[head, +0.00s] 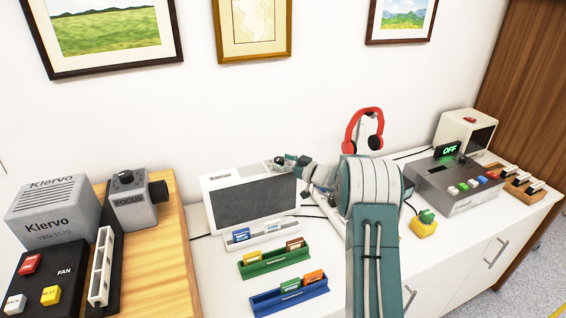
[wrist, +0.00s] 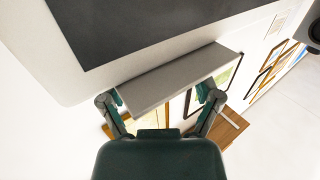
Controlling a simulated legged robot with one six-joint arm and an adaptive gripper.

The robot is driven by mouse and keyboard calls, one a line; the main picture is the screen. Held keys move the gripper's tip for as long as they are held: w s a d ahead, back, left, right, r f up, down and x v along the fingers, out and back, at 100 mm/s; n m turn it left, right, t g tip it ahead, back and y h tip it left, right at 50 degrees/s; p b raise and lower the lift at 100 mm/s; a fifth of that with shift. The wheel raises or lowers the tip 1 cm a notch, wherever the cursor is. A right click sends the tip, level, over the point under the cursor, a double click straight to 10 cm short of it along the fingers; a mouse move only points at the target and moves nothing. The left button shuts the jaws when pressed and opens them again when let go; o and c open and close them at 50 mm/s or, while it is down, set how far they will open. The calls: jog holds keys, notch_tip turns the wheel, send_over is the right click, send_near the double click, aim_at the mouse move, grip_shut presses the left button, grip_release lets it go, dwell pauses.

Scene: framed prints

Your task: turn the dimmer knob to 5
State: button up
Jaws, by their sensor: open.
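No knob in view carries a readable dimmer label. A grey unit (head: 455,187) at the right has a green OFF display (head: 448,150), coloured buttons and a small dark knob-like part (head: 466,160). A grey box marked FOCUS (head: 130,201) at the left has a dark round knob (head: 158,191) on its side. I cannot tell which is the dimmer. My gripper (head: 290,163) is at the upper right edge of the white Klervo screen (head: 251,203). In the wrist view my gripper (wrist: 160,97) is open, its fingers spread either side of the screen's pale edge (wrist: 175,75).
Green (head: 275,263) and blue (head: 289,296) card racks lie in front of the screen. Red headphones (head: 363,131) hang on a stand behind my arm. A yellow block with a green button (head: 424,224) is right of my arm. A Klervo speaker (head: 55,212) stands left.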

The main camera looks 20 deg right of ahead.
jog(key=shift+c, duration=0.2)
grip_shut()
jog(key=m+h, duration=0.1)
jog(key=h, duration=0.1)
jog(key=m+t+h, duration=0.2)
jog(key=m+h, duration=0.1)
jog(key=shift+s+a+h, duration=0.15)
jog(key=shift+a+h, duration=0.15)
jog(key=shift+a, duration=0.05)
jog(key=shift+a+m+t+h, duration=0.1)
jog(key=shift+m+t+h, duration=0.4)
jog(key=shift+m+h, duration=0.65)
jog(key=shift+h, duration=0.75)
